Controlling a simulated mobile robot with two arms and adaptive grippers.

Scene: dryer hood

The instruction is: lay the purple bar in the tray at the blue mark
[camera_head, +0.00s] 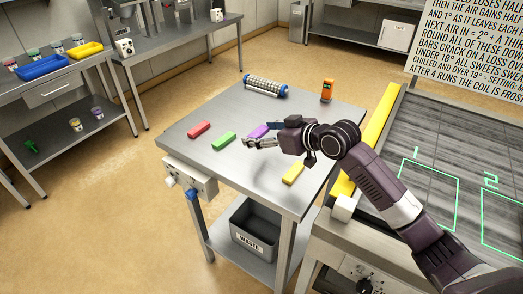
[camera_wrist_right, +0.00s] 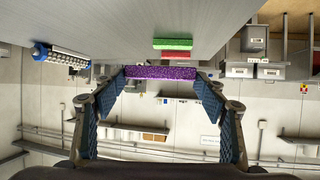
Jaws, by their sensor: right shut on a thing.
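The purple bar (camera_head: 257,131) is over the middle of the steel table, between the fingertips of my right gripper (camera_head: 262,143). In the right wrist view the purple bar (camera_wrist_right: 160,73) spans the gap between the blue-padded fingers of the right gripper (camera_wrist_right: 160,82), which is shut on it. I cannot tell whether the bar touches the tabletop. A blue tray (camera_head: 42,67) stands on the left-hand bench, with a yellow tray (camera_head: 86,50) beside it. I cannot make out a separate blue mark. My left gripper is not in view.
The steel table (camera_head: 225,115) also holds a red bar (camera_head: 199,129), a green bar (camera_head: 223,141), a yellow bar (camera_head: 293,173), a caged roller (camera_head: 265,86) and an orange device (camera_head: 327,90). A waste bin (camera_head: 254,224) sits underneath. A panel with numbered green outlines (camera_head: 430,185) is at right.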

